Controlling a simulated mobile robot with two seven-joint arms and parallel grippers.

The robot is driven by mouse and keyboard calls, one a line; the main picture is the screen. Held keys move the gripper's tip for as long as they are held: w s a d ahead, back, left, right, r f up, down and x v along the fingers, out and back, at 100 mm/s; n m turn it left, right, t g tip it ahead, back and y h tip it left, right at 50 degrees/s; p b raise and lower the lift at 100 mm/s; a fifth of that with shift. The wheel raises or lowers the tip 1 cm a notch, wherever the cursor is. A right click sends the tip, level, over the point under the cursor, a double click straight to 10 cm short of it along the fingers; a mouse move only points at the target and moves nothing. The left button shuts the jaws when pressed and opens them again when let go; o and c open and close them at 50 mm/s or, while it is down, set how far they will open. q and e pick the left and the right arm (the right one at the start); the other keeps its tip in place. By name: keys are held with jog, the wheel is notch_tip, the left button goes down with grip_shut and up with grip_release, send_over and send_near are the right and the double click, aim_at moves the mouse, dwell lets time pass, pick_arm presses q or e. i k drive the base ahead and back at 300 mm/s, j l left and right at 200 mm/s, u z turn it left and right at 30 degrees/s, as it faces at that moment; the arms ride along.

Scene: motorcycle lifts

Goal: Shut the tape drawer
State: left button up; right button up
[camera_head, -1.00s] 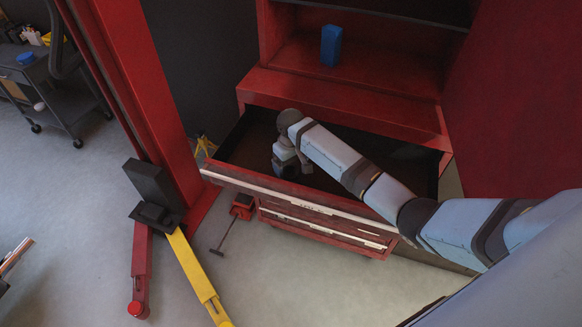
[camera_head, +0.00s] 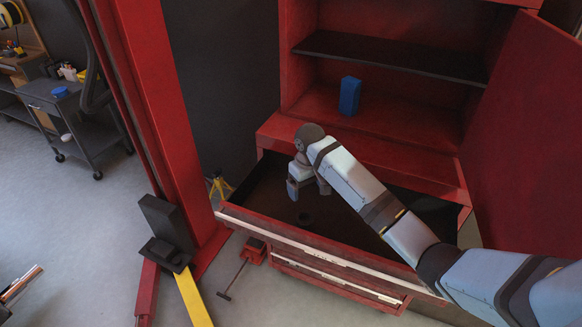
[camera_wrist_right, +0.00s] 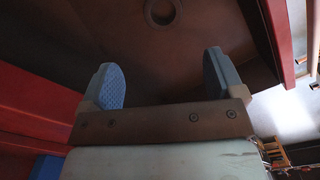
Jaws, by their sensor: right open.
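The tape drawer (camera_head: 335,250) is the wide top drawer of the red cabinet. It is pulled out, with a pale strip along its front edge and a dark inside. A dark ring, probably a tape roll (camera_head: 305,217), lies flat on the drawer floor; it also shows at the top of the right wrist view (camera_wrist_right: 162,12). My right gripper (camera_head: 308,188) is inside the drawer's outline, above its floor and behind the ring. Its blue-padded fingers are spread and empty in the right wrist view (camera_wrist_right: 167,78). My left gripper is not in view.
A blue box (camera_head: 349,96) stands on the cabinet's shelf above the drawer. A red cabinet door (camera_head: 525,140) stands open at right. A red lift post (camera_head: 165,120) rises at left. A red floor jack (camera_head: 254,250) sits by the drawer's left end.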

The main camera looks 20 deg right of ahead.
aim_at(261, 209)
jog(key=k+j, duration=0.3)
jog(key=k, duration=0.15)
jog(key=k+j, duration=0.35)
jog(key=k, duration=0.1)
